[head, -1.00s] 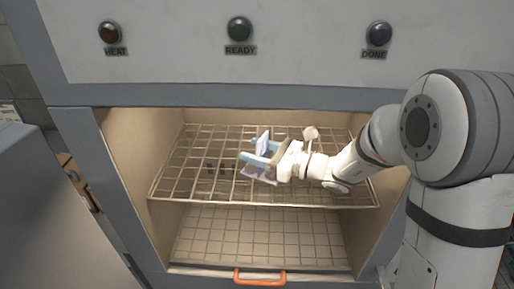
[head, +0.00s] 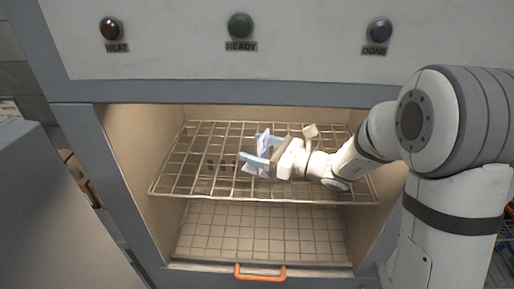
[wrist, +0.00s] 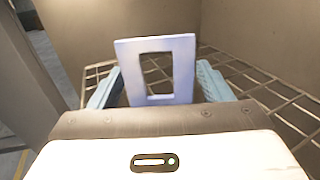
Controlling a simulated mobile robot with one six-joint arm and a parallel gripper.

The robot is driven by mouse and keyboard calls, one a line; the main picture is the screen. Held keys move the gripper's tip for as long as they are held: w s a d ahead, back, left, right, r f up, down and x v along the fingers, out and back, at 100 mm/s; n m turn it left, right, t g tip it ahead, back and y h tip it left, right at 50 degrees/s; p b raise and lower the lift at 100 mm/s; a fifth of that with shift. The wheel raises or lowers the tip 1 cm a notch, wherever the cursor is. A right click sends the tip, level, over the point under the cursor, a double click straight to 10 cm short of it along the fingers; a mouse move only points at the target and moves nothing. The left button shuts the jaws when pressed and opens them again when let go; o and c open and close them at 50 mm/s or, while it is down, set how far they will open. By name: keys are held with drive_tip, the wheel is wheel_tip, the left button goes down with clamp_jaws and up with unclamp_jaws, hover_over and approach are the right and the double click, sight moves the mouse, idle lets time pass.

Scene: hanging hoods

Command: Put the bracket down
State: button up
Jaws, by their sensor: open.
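The bracket is a pale lavender plate with a rectangular hole; in the wrist view the bracket (wrist: 128,72) stands upright between my two light-blue fingers. In the head view the bracket (head: 264,157) shows as a small pale shape at the fingers, over the wire rack (head: 195,176). My gripper (head: 257,148) is open around it, reaching in from the right; it also shows in the wrist view (wrist: 157,88). My gripper's body hides the bracket's lower edge in the wrist view, so its contact with the rack cannot be told.
The rack spans the hood's lit opening, with a gridded floor (head: 235,232) below. An orange handle (head: 260,271) is at the front. The side walls are close to the rack. Small dark marks (head: 222,164) lie left of the fingers. The rack's left part is clear.

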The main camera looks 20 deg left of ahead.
drive_tip(key=shift+r, duration=0.2)
drive_tip(key=shift+d+f, duration=0.1)
drive_tip(key=shift+d, duration=0.25)
drive_tip(key=d, duration=0.2)
drive_tip(key=d+b, duration=0.1)
drive_tip(key=d, duration=0.1)
drive_tip(key=s+d+b, duration=0.1)
drive_tip(key=d, duration=0.1)
drive_tip(key=shift+s+d, duration=0.1)
drive_tip(key=shift+d, duration=0.3)
